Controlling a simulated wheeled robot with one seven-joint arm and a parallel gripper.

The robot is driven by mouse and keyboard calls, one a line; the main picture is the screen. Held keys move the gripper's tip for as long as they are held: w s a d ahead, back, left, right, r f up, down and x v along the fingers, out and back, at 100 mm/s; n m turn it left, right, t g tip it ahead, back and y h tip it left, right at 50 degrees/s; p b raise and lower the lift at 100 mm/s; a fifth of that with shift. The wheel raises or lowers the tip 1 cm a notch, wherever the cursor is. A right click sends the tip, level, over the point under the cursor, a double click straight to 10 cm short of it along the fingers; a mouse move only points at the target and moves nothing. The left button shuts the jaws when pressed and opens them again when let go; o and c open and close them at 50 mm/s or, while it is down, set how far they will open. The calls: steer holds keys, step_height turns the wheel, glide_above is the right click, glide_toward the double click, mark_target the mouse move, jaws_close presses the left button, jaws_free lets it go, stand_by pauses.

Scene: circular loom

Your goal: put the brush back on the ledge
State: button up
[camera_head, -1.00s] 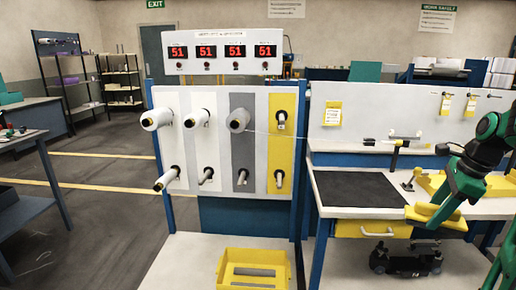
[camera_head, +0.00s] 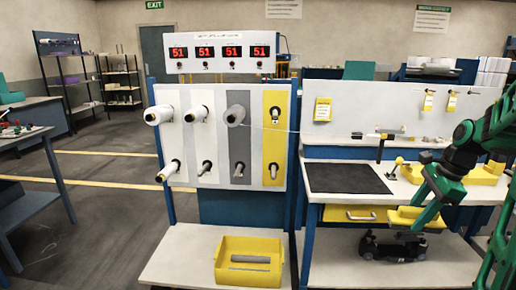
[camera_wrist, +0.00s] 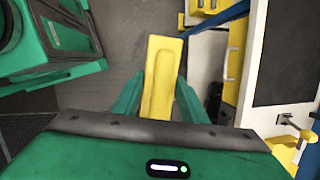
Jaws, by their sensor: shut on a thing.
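My gripper (camera_head: 420,212) is shut on a long yellow thing, which I take for the brush (camera_head: 404,216). It is held out in front of the bench's front edge, at about drawer height. In the wrist view the brush (camera_wrist: 161,72) sticks out lengthwise between the green fingers of my gripper (camera_wrist: 158,100), with a long groove along its face. No bristles show. The ledge (camera_head: 335,141) runs along the back of the bench, below the pale back panel. It is well behind and above my gripper.
The white bench top carries a black mat (camera_head: 345,178), a small yellow-knobbed fitting (camera_head: 397,165) and a yellow tray (camera_head: 484,173). A dark upright post and a pale tool stand near the ledge. A yellow drawer (camera_head: 340,214) is below the bench. The loom panel (camera_head: 222,185) stands left.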

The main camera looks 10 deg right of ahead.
steer(key=w+a+f+n+g, duration=0.2)
steer(key=w+a+f+n, duration=0.4)
steer(key=a+f+n, duration=0.5)
steer(key=w+a+f+n+g, duration=0.3)
steer(key=w+a+f+n, duration=0.4)
steer(key=a+f+n, duration=0.4)
step_height(320, 180, down, 3)
steer(key=a, duration=0.2)
steer(key=shift+a, duration=0.4)
